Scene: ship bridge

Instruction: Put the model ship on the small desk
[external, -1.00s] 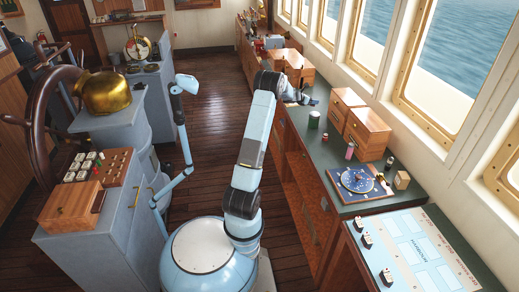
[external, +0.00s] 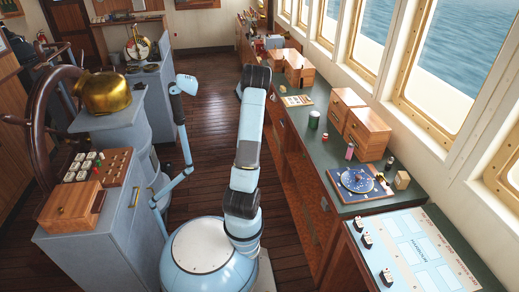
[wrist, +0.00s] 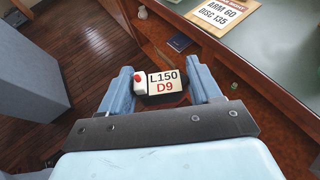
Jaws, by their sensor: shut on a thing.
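The model ship (wrist: 168,80) appears in the wrist view as a small dark-hulled piece with a white block topped in red and a pale label reading "L150 D9". My gripper (wrist: 160,84) is shut on it, with a blue finger on each side. The wooden floor and the counter's wooden side show below. In the external view my arm points away from the camera, and its own links hide the gripper and the ship. I cannot tell which surface is the small desk.
A green-topped counter (external: 325,165) runs along the windows at right, bearing wooden boxes (external: 367,134), a green can (external: 314,120) and a blue dial plate (external: 357,181). A printed card (wrist: 222,14) lies on it. A grey console (external: 105,235) stands left. The floor (external: 210,110) between is clear.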

